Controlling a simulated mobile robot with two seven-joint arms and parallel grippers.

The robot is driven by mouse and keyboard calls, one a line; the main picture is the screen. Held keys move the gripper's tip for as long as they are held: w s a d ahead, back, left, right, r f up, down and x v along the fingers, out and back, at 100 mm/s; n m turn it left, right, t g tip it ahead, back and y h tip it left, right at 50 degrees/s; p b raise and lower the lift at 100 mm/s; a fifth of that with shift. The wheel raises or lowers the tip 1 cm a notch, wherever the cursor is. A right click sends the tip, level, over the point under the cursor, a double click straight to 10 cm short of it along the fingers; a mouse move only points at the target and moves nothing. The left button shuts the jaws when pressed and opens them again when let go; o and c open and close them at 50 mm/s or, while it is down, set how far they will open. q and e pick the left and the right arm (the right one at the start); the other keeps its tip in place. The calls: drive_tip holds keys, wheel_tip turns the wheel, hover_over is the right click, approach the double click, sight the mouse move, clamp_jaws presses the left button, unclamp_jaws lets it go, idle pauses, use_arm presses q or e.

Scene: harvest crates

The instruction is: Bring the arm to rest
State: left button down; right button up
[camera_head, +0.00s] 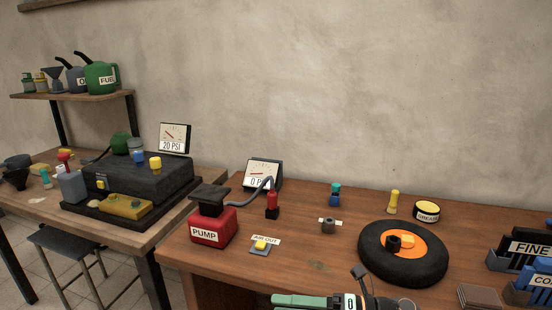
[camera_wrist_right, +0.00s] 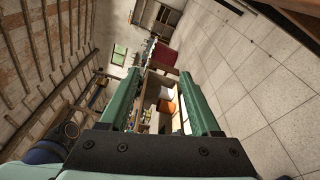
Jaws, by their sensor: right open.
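My right gripper (camera_wrist_right: 163,72) shows in the right wrist view as two green fingers, spread apart. I see nothing held between them. The room beyond is tilted in that view, with a tiled floor on the right. In the head view, part of a green and black gripper (camera_head: 305,300) lies low at the bottom edge, in front of the workbench. It points left, and its lower part is cut off by the frame. My left gripper is not in view.
The workbench (camera_head: 317,263) holds a red pump (camera_head: 212,228), a pressure gauge (camera_head: 263,174), a black tyre with an orange hub (camera_head: 371,266), a grease tin (camera_head: 427,212) and dark bins (camera_head: 525,245) at right. A second table (camera_head: 200,193) stands left.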

drive_tip(key=s+d+f+m+t+h+p, duration=0.1)
drive_tip(key=d+f+m+t+h, duration=0.4)
drive_tip(key=m, duration=0.8)
drive_tip(key=s+d+f+m+t+h+p, duration=0.25)
drive_tip(key=f+m+t+h, duration=0.4)
drive_tip(key=m, duration=0.65)
drive_tip(key=s+d+f+m+g+h, duration=0.2)
drive_tip(key=s+d+f+m, duration=0.1)
drive_tip(key=s, duration=0.4)
drive_tip(key=s+d+f+m+g+h, duration=0.1)
drive_tip(key=s+d+f+m+g, duration=0.1)
drive_tip(key=s+f+m, duration=0.4)
drive_tip(key=shift+s+d+f+h+p, duration=0.4)
drive_tip(key=shift+s+d+f, duration=0.3)
drive_tip(key=shift+d+f, duration=0.15)
drive_tip(key=shift+g, duration=0.25)
